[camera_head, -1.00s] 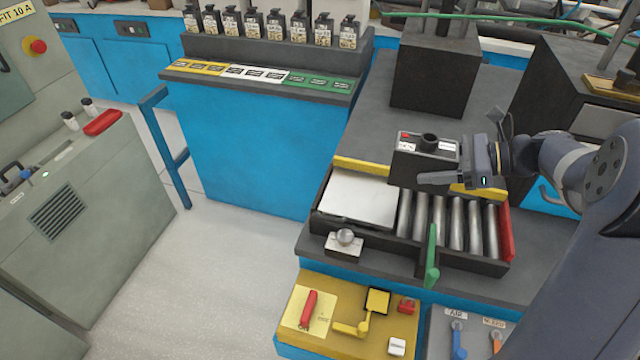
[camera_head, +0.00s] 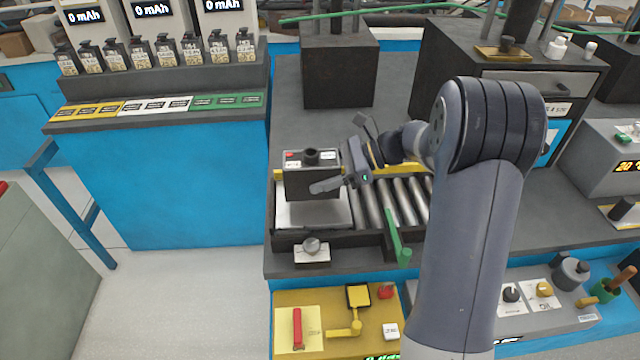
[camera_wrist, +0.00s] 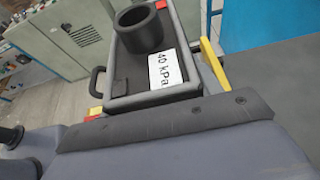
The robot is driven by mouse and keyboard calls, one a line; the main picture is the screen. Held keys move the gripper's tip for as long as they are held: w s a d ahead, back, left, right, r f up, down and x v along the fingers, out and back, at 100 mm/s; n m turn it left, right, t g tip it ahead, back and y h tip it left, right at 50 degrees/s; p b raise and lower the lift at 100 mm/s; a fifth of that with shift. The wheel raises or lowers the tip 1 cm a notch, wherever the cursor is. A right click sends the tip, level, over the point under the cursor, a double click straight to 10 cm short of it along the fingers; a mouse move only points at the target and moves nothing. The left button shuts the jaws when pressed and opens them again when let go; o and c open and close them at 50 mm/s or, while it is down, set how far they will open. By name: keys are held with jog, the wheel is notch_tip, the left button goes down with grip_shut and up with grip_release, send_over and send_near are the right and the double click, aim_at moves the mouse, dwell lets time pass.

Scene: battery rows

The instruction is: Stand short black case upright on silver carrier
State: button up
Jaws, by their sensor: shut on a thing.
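The short black case (camera_head: 308,184) has a round black port, a red patch and white labels on its top. My gripper (camera_head: 340,180) is shut on it from the right side and holds it upright. The silver carrier (camera_head: 325,218) is a flat plate at the left end of the roller track. The case is over the carrier's back part and hides some of it. I cannot tell whether its base touches the plate. In the wrist view the case top (camera_wrist: 135,75) fills the upper middle, with a label reading 40 kPa; the carrier is not clear there.
Metal rollers (camera_head: 388,203) run right of the carrier. A yellow rail runs behind. A dark block (camera_head: 338,70) stands farther back. Several small black batteries line the back-left shelf.

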jog(key=shift+f, duration=1.6)
jog(key=shift+f, duration=0.15)
jog(key=o, duration=1.2)
jog(key=shift+c, duration=0.2)
jog(key=shift+r, duration=0.25)
jog(key=v, duration=1.2)
jog(key=shift+b, duration=0.45)
jog(key=shift+f, duration=0.15)
